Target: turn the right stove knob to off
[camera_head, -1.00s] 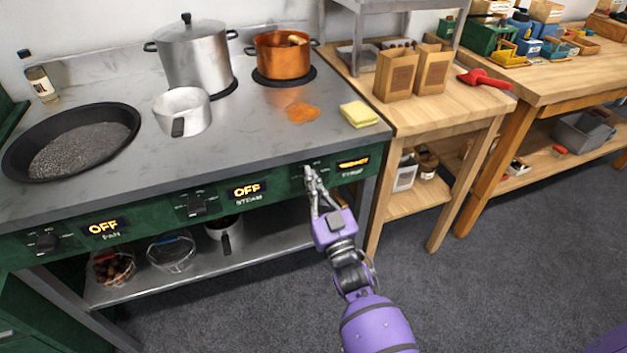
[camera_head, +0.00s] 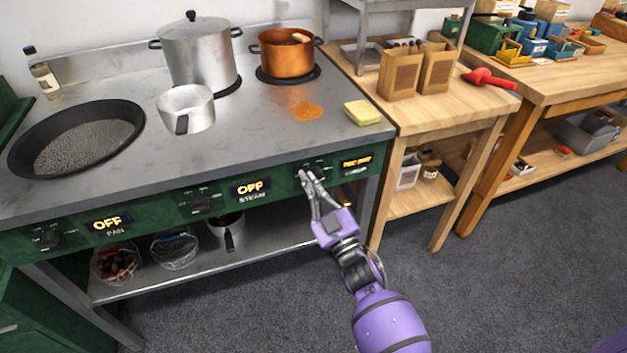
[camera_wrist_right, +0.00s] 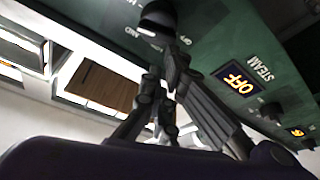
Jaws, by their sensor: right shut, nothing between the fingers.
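The right stove knob (camera_head: 316,171) is a dark dial on the green front panel (camera_head: 275,189). The amber display (camera_head: 357,162) to its right carries longer text than OFF, too small to read surely. My right gripper (camera_head: 305,178) is shut and empty, with its fingertips at the panel just left of and below the knob. In the right wrist view the dark knob (camera_wrist_right: 158,18) sits just beyond the closed fingertips (camera_wrist_right: 172,68). Whether they touch it I cannot tell. My left gripper is not in view.
The steam knob (camera_head: 201,203) and pan knob (camera_head: 47,240) have displays reading OFF. On the stovetop stand a copper pot (camera_head: 285,60), a steel pot (camera_head: 195,60) and a yellow sponge (camera_head: 362,112). A wooden table (camera_head: 430,115) adjoins on the right.

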